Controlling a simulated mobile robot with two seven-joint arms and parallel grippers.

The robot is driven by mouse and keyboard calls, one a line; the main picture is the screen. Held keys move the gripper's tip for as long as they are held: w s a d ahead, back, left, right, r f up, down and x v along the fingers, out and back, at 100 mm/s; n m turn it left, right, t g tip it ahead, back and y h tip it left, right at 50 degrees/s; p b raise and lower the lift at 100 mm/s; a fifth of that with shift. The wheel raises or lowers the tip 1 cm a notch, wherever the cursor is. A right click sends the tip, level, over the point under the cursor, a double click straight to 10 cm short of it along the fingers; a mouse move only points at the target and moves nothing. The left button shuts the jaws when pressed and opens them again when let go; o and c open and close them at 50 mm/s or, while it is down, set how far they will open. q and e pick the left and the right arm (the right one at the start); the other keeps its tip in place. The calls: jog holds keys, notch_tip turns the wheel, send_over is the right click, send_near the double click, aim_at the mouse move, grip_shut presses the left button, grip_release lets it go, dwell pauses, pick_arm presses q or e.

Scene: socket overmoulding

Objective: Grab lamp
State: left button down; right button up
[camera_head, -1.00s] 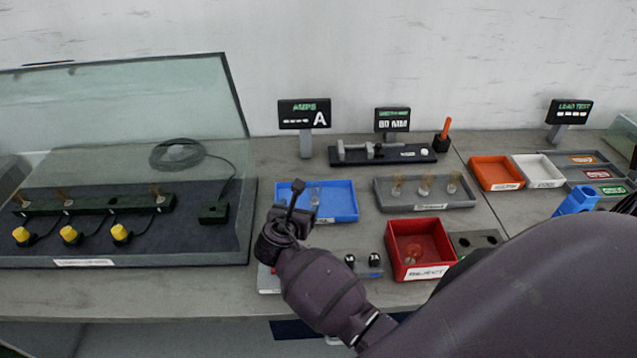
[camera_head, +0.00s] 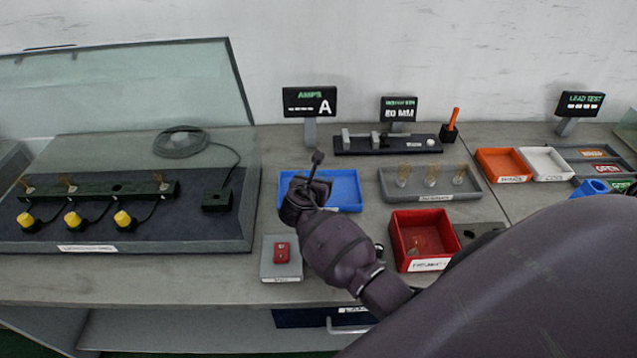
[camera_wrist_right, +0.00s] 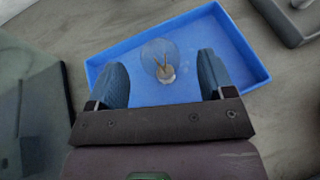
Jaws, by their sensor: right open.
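A clear glass lamp (camera_wrist_right: 160,55) with a pale metal base lies in the blue tray (camera_wrist_right: 228,40), seen in the right wrist view. My right gripper (camera_wrist_right: 162,80) is open, with one blue-grey finger on each side of the lamp's base and a gap on both sides. In the head view my right gripper (camera_head: 313,172) is over the blue tray (camera_head: 345,190) and hides the lamp there. My left gripper is not in view.
A grey tray (camera_head: 428,197) with several lamps stands right of the blue tray. A red bin (camera_head: 430,214) holding a lamp is in front. A grey plate with a red button (camera_head: 282,252) lies at the front. A glass-screened station (camera_head: 140,215) is at left.

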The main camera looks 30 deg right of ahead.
jog(key=shift+x, duration=0.95)
jog(key=shift+w+d, duration=0.1)
jog(key=c, duration=1)
